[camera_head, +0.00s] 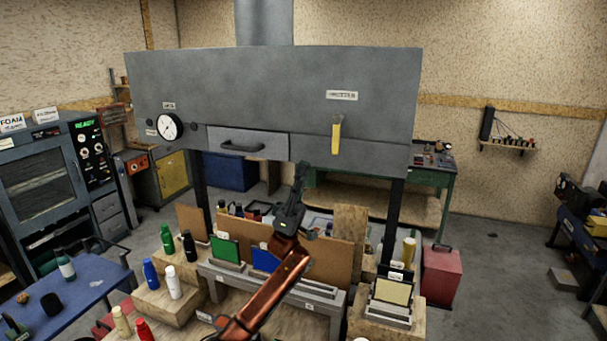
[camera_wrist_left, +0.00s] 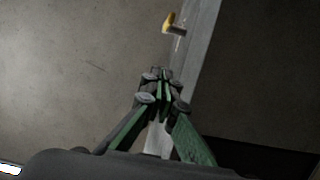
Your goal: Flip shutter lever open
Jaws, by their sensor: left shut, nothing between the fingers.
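The shutter lever (camera_head: 336,134) is a yellow handle that hangs down on the front of a grey metal hood (camera_head: 260,85), below a white label plate (camera_head: 342,95). The lever also shows in the left wrist view (camera_wrist_left: 174,22), small, beyond my fingertips. My left gripper (camera_head: 302,168) is raised just below the hood's lower edge, to the left of and lower than the lever. It points upward, shut and empty, apart from the lever. The closed fingers also show in the left wrist view (camera_wrist_left: 162,75). My right gripper is in neither view.
A round gauge (camera_head: 170,126) and a drawer handle (camera_head: 242,147) are on the hood's left front. Below stand several bottles, panels (camera_head: 225,250) and wooden blocks. A red box (camera_head: 441,275) stands at the right. A blue table (camera_head: 60,300) is at the left.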

